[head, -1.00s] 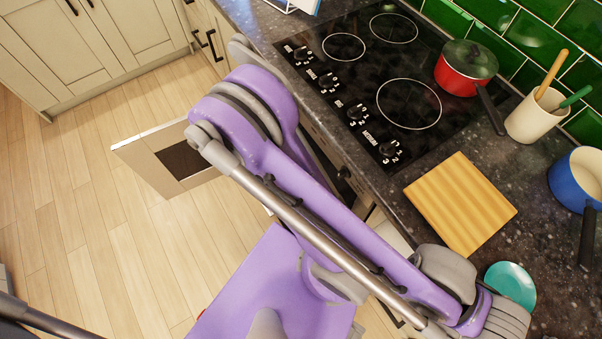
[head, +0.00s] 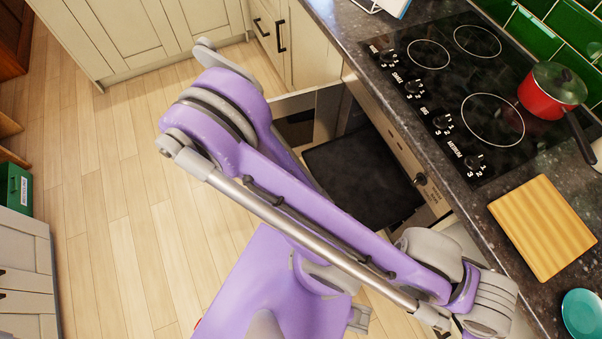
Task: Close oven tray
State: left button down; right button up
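The oven sits under the counter, and its side-opening door (head: 297,117) stands open, with a dark window in its pale panel. A dark, flat oven tray (head: 370,172) extends out of the oven opening toward the floor side. Its left edge is partly hidden behind my purple arm. My arm crosses the middle of the view, in front of the tray. Neither gripper can be made out, so contact with the tray cannot be told.
A black hob (head: 460,95) with knobs lies on the dark counter. A red pot (head: 550,92), a wooden board (head: 541,227) and a teal dish (head: 582,314) stand there. Pale cabinets (head: 135,35) line the back. The wooden floor (head: 110,215) at left is clear.

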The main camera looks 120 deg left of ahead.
aim_at(357, 169)
jog(key=u, duration=3.5)
jog(key=i+j+u, duration=0.15)
jog(key=u, duration=0.2)
jog(key=i+j+u, duration=0.15)
jog(key=i, duration=0.25)
